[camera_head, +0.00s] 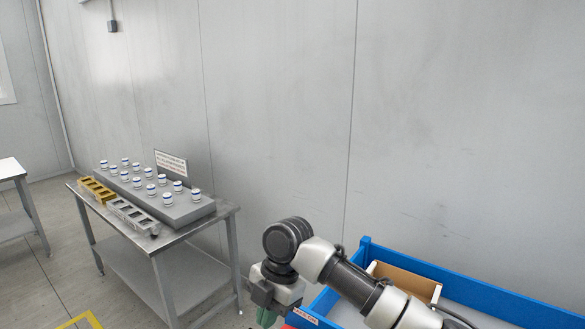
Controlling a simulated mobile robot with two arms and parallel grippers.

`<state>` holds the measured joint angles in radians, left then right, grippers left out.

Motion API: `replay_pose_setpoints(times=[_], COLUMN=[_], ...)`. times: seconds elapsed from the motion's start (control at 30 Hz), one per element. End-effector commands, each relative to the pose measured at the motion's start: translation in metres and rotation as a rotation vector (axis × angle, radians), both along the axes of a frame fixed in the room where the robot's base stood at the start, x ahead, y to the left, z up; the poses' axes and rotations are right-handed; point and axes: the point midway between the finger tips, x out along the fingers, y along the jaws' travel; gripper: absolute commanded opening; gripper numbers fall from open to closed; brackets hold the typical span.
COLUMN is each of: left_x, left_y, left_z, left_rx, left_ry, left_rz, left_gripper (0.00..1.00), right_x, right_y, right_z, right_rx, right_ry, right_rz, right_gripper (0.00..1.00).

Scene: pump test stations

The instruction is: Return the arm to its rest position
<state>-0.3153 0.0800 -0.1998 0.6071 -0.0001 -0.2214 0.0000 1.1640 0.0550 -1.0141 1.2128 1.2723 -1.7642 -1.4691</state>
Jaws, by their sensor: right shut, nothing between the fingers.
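My right arm reaches in from the lower right, with its dark round wrist joint in front of the grey wall. My right gripper (266,300) hangs below that joint, pointing down near the bottom edge of the view. It is shut and empty. A small green patch shows at its lower end; I cannot tell what it is. The gripper is just left of the blue-walled bin (480,292) and right of the metal table (160,245), apart from the table. My left gripper is not in view.
The table carries a grey rack (178,208) with several white, blue-banded caps, a yellow holder (97,190), a grey slotted holder (131,216) and a sign (171,163). A brown box (405,283) sits in the blue bin. Another table (10,169) stands far left.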

Motion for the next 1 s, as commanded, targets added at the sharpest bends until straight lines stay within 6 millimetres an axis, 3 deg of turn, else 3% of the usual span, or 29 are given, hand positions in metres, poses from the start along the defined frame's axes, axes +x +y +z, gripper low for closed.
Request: replay_pose_setpoints(times=[0.2, 0.47, 0.67, 0.87, 1.0], left_x=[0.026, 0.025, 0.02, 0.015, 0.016], left_y=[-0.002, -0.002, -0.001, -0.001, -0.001], left_z=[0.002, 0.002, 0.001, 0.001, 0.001], left_rx=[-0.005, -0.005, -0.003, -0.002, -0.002], left_ry=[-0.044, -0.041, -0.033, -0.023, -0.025], left_rz=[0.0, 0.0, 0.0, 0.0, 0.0], left_gripper=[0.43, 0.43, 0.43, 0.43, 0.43], right_x=[-0.014, -0.038, -0.066, -0.109, -0.144], right_y=[0.003, 0.006, 0.002, -0.025, -0.067], right_z=[-0.022, -0.053, -0.084, -0.125, -0.151], right_rx=[0.022, 0.06, 0.105, 0.161, 0.17], right_ry=[0.02, 0.05, 0.091, 0.163, 0.211], right_rz=[-0.064, -0.199, -0.395, -0.792, -1.168], right_gripper=[0.0, 0.0, 0.0, 0.0, 0.0])
